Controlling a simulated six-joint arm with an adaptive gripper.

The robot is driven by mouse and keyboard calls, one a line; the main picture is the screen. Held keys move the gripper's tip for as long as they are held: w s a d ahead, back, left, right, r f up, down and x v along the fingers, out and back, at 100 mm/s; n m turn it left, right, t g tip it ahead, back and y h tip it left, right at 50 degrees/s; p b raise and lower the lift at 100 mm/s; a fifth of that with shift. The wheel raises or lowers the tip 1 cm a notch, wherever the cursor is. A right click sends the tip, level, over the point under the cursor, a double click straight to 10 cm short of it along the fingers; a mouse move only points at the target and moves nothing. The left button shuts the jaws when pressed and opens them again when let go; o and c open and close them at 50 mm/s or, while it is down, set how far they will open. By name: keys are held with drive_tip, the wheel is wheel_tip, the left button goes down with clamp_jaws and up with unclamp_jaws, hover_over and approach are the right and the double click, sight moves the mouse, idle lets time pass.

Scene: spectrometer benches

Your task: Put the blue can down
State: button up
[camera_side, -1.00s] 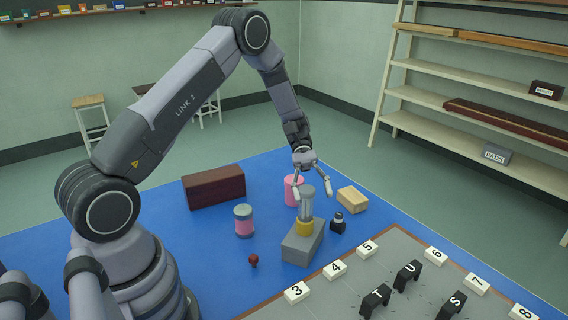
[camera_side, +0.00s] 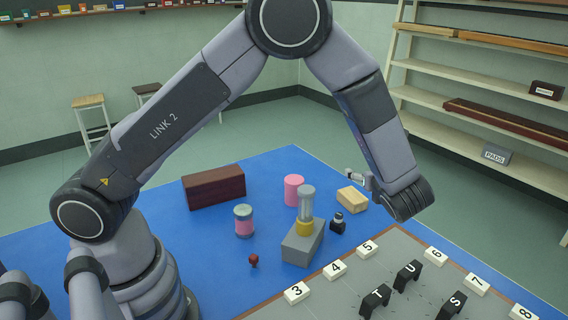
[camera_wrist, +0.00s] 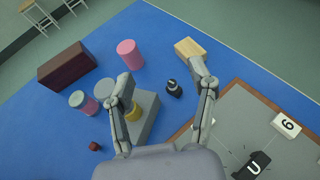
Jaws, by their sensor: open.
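No can in view is plainly blue. A grey, glassy cylinder (camera_side: 307,200) stands upright on a yellow base (camera_side: 304,227), on top of a grey block (camera_side: 302,244). In the wrist view its round grey top (camera_wrist: 105,88) shows beside my left finger, which hides part of it. A pink can with grey-blue ends (camera_side: 243,221) stands on the blue mat to the left; it also shows in the wrist view (camera_wrist: 83,102). My gripper (camera_wrist: 160,72) is open and empty, its fingers spread wide. In the side view it is mostly hidden behind my wrist, right of the cylinder.
A pink cylinder (camera_side: 293,189), a dark red box (camera_side: 214,187), a tan block (camera_side: 352,199), a small black bottle (camera_side: 338,223) and a small red knob (camera_side: 254,260) stand around on the blue mat (camera_side: 190,270). A grey board (camera_side: 390,262) with numbered and lettered blocks lies at front right.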

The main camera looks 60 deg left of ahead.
approach(340, 217)
drive_tip(key=x, duration=0.5)
drive_tip(key=shift+w+a+f, duration=0.2)
drive_tip(key=shift+w+a, duration=0.05)
drive_tip(key=x, duration=0.5)
drive_tip(key=shift+a+f, duration=0.15)
drive_tip(key=shift+a, duration=0.15)
clamp_jaws()
